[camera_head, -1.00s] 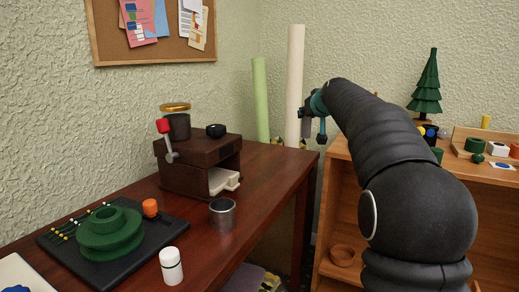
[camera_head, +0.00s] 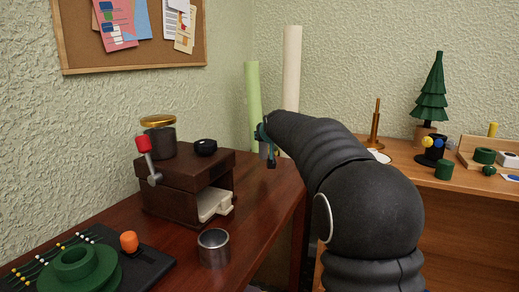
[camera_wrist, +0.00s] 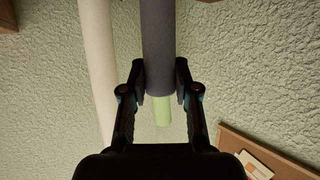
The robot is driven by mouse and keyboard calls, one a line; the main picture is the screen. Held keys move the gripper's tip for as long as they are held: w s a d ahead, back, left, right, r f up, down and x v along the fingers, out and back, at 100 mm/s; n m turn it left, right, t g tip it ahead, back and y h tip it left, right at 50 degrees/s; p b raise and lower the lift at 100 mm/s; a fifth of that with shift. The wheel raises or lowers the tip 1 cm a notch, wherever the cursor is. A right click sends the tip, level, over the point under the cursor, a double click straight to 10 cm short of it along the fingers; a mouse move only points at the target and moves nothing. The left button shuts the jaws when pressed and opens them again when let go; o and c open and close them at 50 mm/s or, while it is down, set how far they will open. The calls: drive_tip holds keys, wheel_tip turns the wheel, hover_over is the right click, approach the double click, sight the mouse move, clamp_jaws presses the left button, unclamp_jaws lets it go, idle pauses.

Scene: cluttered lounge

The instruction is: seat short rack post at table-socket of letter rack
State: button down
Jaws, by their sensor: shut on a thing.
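My gripper (camera_wrist: 160,85) is shut on a dark grey-blue cylinder (camera_wrist: 158,45), which looks like the short rack post. In the wrist view the cylinder runs up from between the two fingers to the top edge. In the head view my gripper (camera_head: 267,150) is in the air past the right rear edge of the dark red-brown table; a bit of the grey post (camera_head: 263,148) shows beside the fingers, and my arm hides much of the area behind. I cannot make out the letter rack or its table-socket in either view.
The dark table (camera_head: 245,235) carries a brown box with a drawer (camera_head: 190,185), a metal cup (camera_head: 213,248) and a green stepped disc (camera_head: 78,268). Pale and green upright rolls (camera_head: 290,85) stand behind my gripper. A wooden unit (camera_head: 455,210) at right holds a toy tree and small items.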

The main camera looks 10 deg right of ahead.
sight(260, 149)
drive_tip(key=shift+w+a+f, duration=0.1)
drive_tip(key=shift+a+f, duration=0.25)
drive_tip(key=shift+a, duration=0.2)
drive_tip(key=shift+a+f, duration=0.1)
drive_tip(key=shift+f, duration=1.9)
drive_tip(key=shift+f, duration=0.2)
drive_tip(key=c, duration=0.9)
unclamp_jaws()
drive_tip(key=shift+r, duration=0.1)
drive_tip(key=shift+o, duration=0.2)
